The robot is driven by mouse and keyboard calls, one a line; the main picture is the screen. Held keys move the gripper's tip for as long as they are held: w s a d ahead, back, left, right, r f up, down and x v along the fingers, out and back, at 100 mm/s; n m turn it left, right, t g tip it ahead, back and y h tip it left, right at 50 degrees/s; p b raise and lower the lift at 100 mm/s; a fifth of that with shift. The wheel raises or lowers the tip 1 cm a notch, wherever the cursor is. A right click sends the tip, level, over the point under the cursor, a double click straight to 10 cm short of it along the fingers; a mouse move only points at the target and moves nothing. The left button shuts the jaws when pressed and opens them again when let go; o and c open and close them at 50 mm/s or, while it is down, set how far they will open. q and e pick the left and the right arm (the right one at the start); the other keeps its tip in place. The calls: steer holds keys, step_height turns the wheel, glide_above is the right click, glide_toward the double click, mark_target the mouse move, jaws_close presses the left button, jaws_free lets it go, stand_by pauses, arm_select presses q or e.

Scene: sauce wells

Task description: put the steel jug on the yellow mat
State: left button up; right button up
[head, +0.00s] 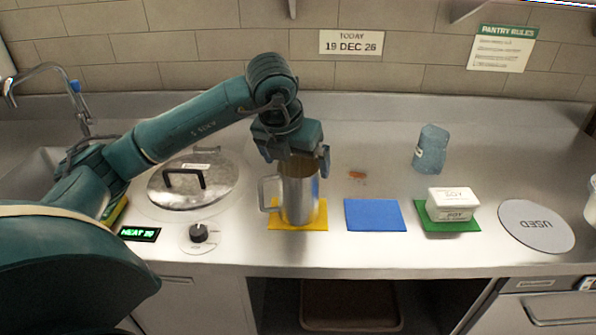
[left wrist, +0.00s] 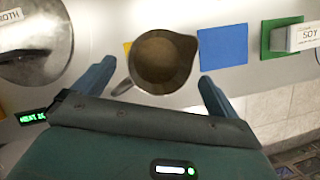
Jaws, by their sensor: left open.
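The steel jug (head: 298,200) stands upright, with its base appearing to rest on the yellow mat (head: 318,222). Its handle points left in the head view. From above, in the left wrist view, the jug (left wrist: 163,62) shows a brownish inside and a spout to the upper right. A sliver of the yellow mat (left wrist: 127,48) shows beside it; the rest is hidden. My left gripper (head: 297,160) is open at the jug's top, with its fingers to either side of the rim and apart from it in the left wrist view. My right gripper is not in view.
A blue mat (head: 375,215) lies bare to the right. Beyond it are a green mat (head: 430,227) with a white SOY tub (head: 452,205), a grey USED disc (head: 536,225) and a bluish cup (head: 431,148). A lidded well (head: 193,182) and a knob (head: 199,233) are left.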

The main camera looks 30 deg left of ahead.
arm_select(q)
steer(key=v, duration=0.7)
steer(key=shift+s, duration=0.1)
